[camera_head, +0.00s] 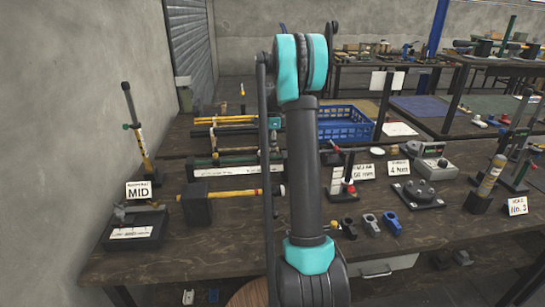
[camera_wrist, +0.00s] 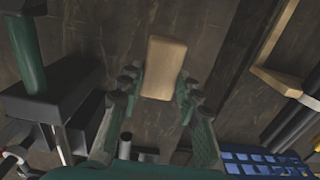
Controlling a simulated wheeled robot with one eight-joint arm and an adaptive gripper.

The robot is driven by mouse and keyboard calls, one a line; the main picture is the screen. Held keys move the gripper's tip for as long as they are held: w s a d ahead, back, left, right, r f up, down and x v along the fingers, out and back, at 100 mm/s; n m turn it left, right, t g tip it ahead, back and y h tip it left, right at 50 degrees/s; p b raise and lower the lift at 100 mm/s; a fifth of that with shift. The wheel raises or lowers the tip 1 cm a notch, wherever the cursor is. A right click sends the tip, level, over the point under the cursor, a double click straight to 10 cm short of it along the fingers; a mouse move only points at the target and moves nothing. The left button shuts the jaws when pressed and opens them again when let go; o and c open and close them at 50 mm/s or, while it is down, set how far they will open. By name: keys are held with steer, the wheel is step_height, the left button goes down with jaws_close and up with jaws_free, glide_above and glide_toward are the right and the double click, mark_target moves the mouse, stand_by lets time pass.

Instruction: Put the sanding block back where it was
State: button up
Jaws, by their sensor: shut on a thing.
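A plain tan rectangular block, which I take to be the sanding block (camera_wrist: 164,66), shows in the wrist view at upper middle. My gripper (camera_wrist: 158,84) has its two dark green fingers on either side of the block's lower part and is shut on it. The block's far end sticks out past the fingertips over the dark wooden bench (camera_wrist: 90,30). I cannot tell its height above the bench. In the head view my own arm stands in the middle and hides the gripper and block.
A green post on a black base (camera_wrist: 50,98) stands left of my gripper in the wrist view. A blue basket (camera_head: 345,124) lies at the bench's back. A MID sign (camera_head: 138,190) stands left; clamps (camera_head: 370,222) and gauges (camera_head: 418,193) crowd the right.

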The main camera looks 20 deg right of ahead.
steer(key=shift+f, duration=2.15)
steer(key=shift+f, duration=0.1)
steer(key=o, duration=1.1)
step_height(320, 180, up, 12)
steer(key=shift+d+r, duration=0.1)
steer(key=shift+r, duration=0.05)
